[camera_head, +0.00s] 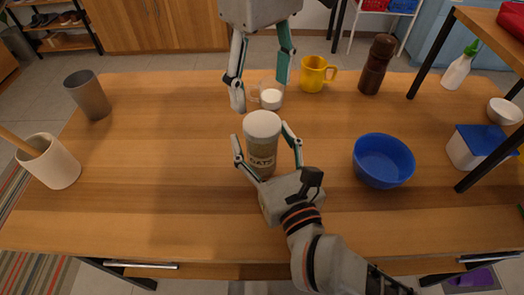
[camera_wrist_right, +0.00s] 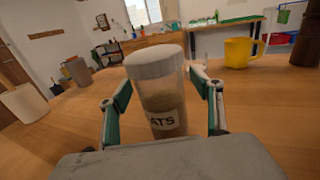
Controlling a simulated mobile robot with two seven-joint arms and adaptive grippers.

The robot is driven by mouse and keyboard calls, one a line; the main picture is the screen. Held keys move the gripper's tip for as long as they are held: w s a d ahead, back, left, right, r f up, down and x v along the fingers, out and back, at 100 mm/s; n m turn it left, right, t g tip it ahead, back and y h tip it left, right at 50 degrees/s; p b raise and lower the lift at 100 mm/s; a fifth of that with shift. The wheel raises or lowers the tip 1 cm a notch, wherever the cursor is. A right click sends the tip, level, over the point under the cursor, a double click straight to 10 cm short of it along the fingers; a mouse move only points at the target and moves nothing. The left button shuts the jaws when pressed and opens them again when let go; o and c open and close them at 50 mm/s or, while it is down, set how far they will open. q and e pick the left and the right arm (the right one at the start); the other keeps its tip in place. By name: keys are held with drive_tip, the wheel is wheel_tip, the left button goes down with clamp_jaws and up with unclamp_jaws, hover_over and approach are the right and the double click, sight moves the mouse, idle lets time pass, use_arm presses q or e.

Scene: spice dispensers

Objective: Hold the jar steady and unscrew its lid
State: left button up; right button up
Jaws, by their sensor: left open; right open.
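A clear jar (camera_head: 262,158) of oats with a white lid (camera_head: 262,122) stands upright on the wooden table. My right gripper (camera_head: 267,147) is open, with one finger on each side of the jar; I cannot tell whether they touch it. In the right wrist view the jar (camera_wrist_right: 163,103) and its lid (camera_wrist_right: 154,61) stand between the fingers of my right gripper (camera_wrist_right: 163,98). My left gripper (camera_head: 260,92) is open, above and behind the jar, with its fingers pointing down, clear of the lid.
A small glass (camera_head: 271,96) with white contents stands behind the jar. A yellow mug (camera_head: 313,75) and a dark pepper mill (camera_head: 377,65) are at the back. A blue bowl (camera_head: 383,161) sits at right. The table's left middle is clear.

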sight(262, 122)
clamp_jaws()
use_arm(q)
drive_tip(key=m, duration=0.6)
drive_tip(key=shift+m, duration=0.4)
drive_tip(key=m, duration=0.6)
drive_tip(key=shift+f+m, duration=0.1)
drive_tip(key=shift+m, duration=0.2)
drive_tip(key=shift+f, duration=3.95)
